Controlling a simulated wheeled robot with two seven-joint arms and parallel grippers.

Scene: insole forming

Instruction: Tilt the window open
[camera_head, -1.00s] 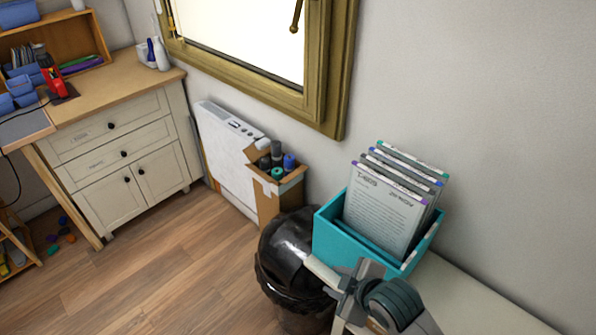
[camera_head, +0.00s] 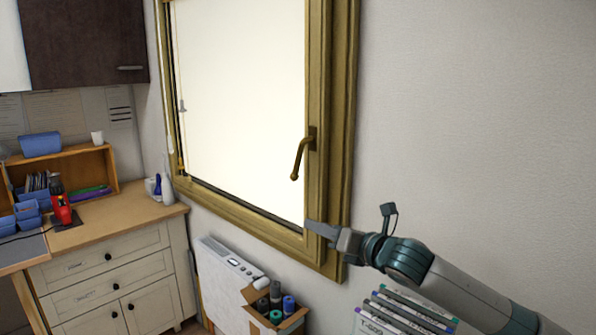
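The window (camera_head: 250,95) has a bright white pane in a brown-gold wooden frame (camera_head: 337,150) on the wall. Its sash looks closed in the frame. A bronze handle (camera_head: 300,158) sits on the right side of the sash, with its grip angled down and to the left. My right gripper (camera_head: 310,226) comes in from the right, below the handle, and overlaps the lower right of the window frame in the picture. Its fingers point left and nothing shows in them. They are seen edge-on, so I cannot tell their opening. My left gripper is out of view.
Upright folders (camera_head: 405,312) stand below my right arm. A white panel heater (camera_head: 225,275) and a cardboard box (camera_head: 292,325) with bottles stand under the window. A wooden-topped cabinet (camera_head: 110,265) is at left. The wall (camera_head: 480,130) right of the window is bare.

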